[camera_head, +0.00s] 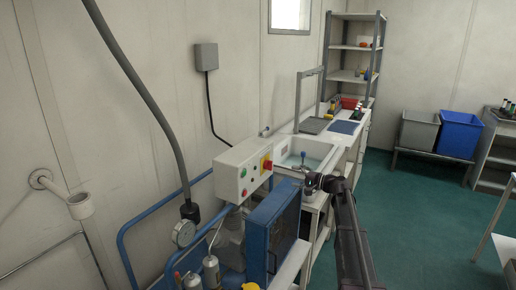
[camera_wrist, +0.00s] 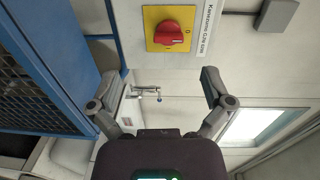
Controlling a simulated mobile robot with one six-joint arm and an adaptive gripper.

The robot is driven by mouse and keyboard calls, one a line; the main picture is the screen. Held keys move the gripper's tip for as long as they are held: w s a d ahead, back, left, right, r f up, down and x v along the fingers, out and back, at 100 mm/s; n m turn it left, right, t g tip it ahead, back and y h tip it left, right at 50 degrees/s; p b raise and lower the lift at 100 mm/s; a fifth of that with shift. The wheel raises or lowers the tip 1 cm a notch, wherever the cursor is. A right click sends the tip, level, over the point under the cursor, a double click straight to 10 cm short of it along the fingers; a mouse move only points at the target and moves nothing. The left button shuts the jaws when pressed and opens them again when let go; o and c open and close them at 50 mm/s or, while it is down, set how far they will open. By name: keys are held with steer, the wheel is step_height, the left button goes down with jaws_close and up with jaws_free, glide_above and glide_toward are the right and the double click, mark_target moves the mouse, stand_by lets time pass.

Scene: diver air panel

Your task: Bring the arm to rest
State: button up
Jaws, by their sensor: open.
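My gripper (camera_wrist: 160,84) is open in the wrist view, its two fingers wide apart with nothing between them. Ahead of it is a red rotary knob (camera_wrist: 169,32) on a yellow plate, near the top of that view. The fingers are apart from the knob. In the head view the knob (camera_head: 266,164) is on the right end of the light control box (camera_head: 236,173). My arm (camera_head: 349,235) rises from the bottom right, and my gripper (camera_head: 312,183) is to the right of the box, in front of the sink. Its fingers are too small to make out there.
A blue-framed unit (camera_head: 272,232) stands under the control box, with a pressure gauge (camera_head: 183,233) and hoses to the left. Behind are a sink (camera_head: 318,150) and a shelf rack (camera_head: 352,47). Grey (camera_head: 419,130) and blue (camera_head: 460,132) bins stand right. Green floor (camera_head: 425,215) is clear.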

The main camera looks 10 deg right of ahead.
steer(key=s+a+f+n+g+h+p, duration=0.1)
steer(key=s+a+f+n+g+h, duration=0.15)
steer(key=s+a+f, duration=0.45)
steer(key=s+a+f+n+g+h+p, duration=0.1)
steer(key=s+a+f+n+g+h, duration=0.2)
steer(key=s, duration=0.8)
steer(key=s+d+f+n+g+h+p, duration=0.1)
steer(key=s+h, duration=0.7)
steer(key=s, duration=1.1)
step_height(320, 180, down, 2)
steer(key=d+g+p, duration=0.1)
steer(key=g, duration=0.2)
steer(key=shift+s+d+h+p, duration=0.2)
steer(key=shift+s+h+p, duration=0.1)
steer(key=shift+h, duration=0.05)
steer(key=shift+g, duration=0.25)
